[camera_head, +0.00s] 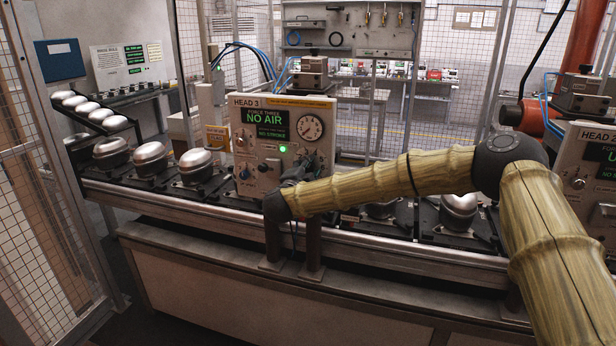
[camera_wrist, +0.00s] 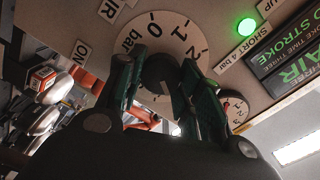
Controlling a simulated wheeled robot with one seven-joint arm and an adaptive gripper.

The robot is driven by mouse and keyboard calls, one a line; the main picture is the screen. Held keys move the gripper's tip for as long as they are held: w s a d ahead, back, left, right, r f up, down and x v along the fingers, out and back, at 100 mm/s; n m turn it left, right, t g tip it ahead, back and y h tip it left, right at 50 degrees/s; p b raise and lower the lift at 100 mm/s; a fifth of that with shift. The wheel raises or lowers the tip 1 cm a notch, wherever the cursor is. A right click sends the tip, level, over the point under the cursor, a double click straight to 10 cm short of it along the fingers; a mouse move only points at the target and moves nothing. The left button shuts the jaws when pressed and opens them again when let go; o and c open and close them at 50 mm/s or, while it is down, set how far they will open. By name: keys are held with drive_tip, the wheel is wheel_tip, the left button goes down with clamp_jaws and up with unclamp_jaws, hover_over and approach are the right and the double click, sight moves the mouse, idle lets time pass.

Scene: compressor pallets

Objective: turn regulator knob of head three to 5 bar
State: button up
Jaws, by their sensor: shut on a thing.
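The head three panel (camera_head: 243,151) stands on the line and its screen (camera_head: 265,117) reads "FORCE THREE NO AIR" and "NO STROKE". A round white gauge (camera_head: 311,127) is at its upper right; its reading is too small to tell. In the wrist view the dark regulator knob (camera_wrist: 161,68) sits on a white dial (camera_wrist: 160,22) marked 0 bar, 1, 2; the higher marks are hidden. My gripper (camera_wrist: 159,78) is shut on the knob, one finger on each side. In the head view my gripper (camera_head: 298,174) is at the panel's lower right and the knob is hidden behind it.
A green lamp (camera_wrist: 246,26) is lit beside a "SHORT 4 bar" label (camera_wrist: 243,49). Compressor domes (camera_head: 150,158) stand on pallets along the conveyor (camera_head: 350,231). Another head panel (camera_head: 580,165) is at right. Mesh fencing (camera_head: 50,190) closes the left side.

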drive_tip(key=m+b, duration=0.1)
drive_tip(key=b, duration=0.1)
drive_tip(key=m+b, duration=0.2)
drive_tip(key=b, duration=0.1)
drive_tip(key=shift+f, duration=0.4)
drive_tip(key=m+b, duration=0.2)
drive_tip(key=b, duration=0.1)
drive_tip(key=shift+r+m, duration=0.1)
drive_tip(key=shift+m, duration=0.2)
drive_tip(key=shift+r+b, duration=0.1)
drive_tip(key=shift+b, duration=0.3)
drive_tip(key=o, duration=1)
drive_tip(key=shift+r, duration=0.1)
drive_tip(key=shift+o, duration=0.2)
drive_tip(key=shift+s, duration=0.1)
drive_tip(key=v, duration=1.2)
